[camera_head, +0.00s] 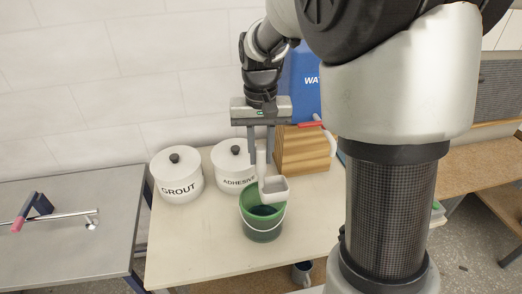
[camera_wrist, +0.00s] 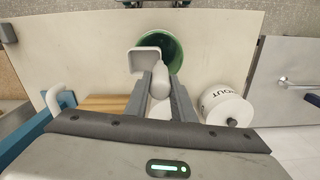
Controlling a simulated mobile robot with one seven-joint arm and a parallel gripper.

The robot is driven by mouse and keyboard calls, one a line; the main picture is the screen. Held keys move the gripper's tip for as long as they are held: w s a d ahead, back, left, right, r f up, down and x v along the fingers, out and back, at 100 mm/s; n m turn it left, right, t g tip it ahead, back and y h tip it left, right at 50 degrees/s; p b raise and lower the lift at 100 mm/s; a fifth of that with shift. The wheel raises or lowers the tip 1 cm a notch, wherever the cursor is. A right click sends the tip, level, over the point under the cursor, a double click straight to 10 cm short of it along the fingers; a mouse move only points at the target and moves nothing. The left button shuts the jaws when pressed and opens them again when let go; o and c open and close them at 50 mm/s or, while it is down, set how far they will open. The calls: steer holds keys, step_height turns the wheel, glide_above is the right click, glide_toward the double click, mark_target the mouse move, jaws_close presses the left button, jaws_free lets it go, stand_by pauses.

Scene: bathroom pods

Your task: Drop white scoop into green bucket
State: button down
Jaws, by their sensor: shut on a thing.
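The white scoop (camera_head: 274,188) is in my gripper (camera_head: 261,160). My gripper is shut on the scoop's handle, and the scoop hangs down above the green bucket (camera_head: 262,226). In the head view the scoop's head overlaps the bucket's right rim; how high it is above the rim is hard to tell. In the wrist view the scoop (camera_wrist: 145,58) shows at the left part of the bucket's opening (camera_wrist: 172,50), and my gripper (camera_wrist: 161,88) has its fingers on either side of the handle. The bucket stands upright on the table.
White lidded canisters marked GROUT (camera_head: 177,178) and ADHESIVE (camera_head: 234,168) stand left of and behind the bucket. A wooden block (camera_head: 303,150) stands behind it to the right, with a blue container (camera_head: 306,85) further back. The pale tabletop (camera_head: 190,245) is clear at front left.

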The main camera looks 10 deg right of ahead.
steer(key=c, duration=1.4)
jaws_free()
steer(key=shift+c, duration=0.2)
step_height(320, 180, up, 18)
steer(key=shift+f+p, duration=0.2)
steer(key=shift+p, duration=0.1)
steer(key=s+d+f+n+t, duration=0.1)
steer(key=s+f+t, duration=0.1)
steer(key=s, duration=0.7)
steer(key=s+d+f+t, duration=0.1)
steer(key=s+f+t, duration=0.2)
steer(key=s, duration=0.6)
steer(key=shift+s+d+f+n+t, duration=0.15)
steer(key=shift+s+f+n+t, duration=0.2)
steer(key=shift+f, duration=0.45)
